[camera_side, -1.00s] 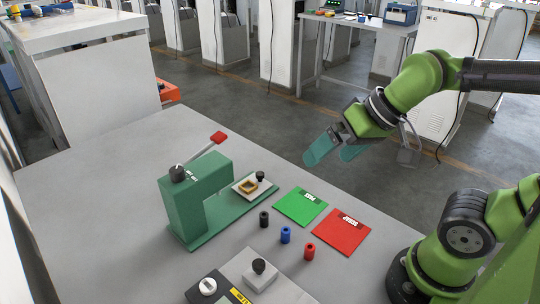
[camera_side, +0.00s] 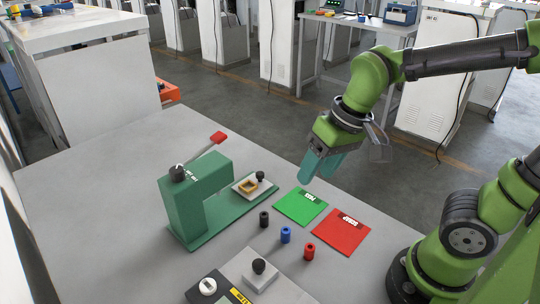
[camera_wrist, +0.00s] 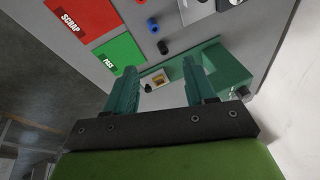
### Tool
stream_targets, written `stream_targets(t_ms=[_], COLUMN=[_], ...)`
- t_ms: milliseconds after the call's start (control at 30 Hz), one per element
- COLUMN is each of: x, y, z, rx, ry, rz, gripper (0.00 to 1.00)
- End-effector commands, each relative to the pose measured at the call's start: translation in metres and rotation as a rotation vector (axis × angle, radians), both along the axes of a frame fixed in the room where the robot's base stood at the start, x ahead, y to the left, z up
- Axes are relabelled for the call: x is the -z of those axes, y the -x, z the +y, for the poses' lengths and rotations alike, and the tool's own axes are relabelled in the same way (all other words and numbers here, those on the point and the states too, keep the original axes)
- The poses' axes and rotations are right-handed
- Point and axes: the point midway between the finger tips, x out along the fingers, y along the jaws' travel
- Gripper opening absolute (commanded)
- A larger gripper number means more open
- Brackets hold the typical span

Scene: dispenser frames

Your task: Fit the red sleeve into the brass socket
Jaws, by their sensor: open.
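The red sleeve (camera_side: 309,251) stands upright on the grey table in front of the red mat, and its top edge shows at the upper edge of the wrist view (camera_wrist: 141,2). The brass socket (camera_side: 247,186) is a squarish ring on a pale plate at the base of the green press; it also shows between my fingers in the wrist view (camera_wrist: 158,80). My gripper (camera_side: 317,174) is open and empty, its teal fingers pointing down, high above the table near the green mat. It is well apart from the sleeve and socket.
A blue sleeve (camera_side: 286,235) and a black sleeve (camera_side: 264,219) stand in a row with the red one. The green press (camera_side: 195,205) has a raised red-tipped lever. A green PASS mat (camera_side: 300,206) and red SCRAP mat (camera_side: 341,233) lie flat. A grey device (camera_side: 259,275) sits in front.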

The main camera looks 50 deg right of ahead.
Motion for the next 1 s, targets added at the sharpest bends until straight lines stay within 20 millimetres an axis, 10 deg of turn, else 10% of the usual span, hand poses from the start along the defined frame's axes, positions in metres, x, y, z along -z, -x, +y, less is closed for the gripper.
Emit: stream_targets(t_ms=[467,1000], x=[0.027,0.128], y=[-0.004,0.008], z=[0.021,0.024], rx=[-0.026,-0.023], ry=[0.158,0.156], rz=[0.396,0.395], gripper=[0.55,0.55])
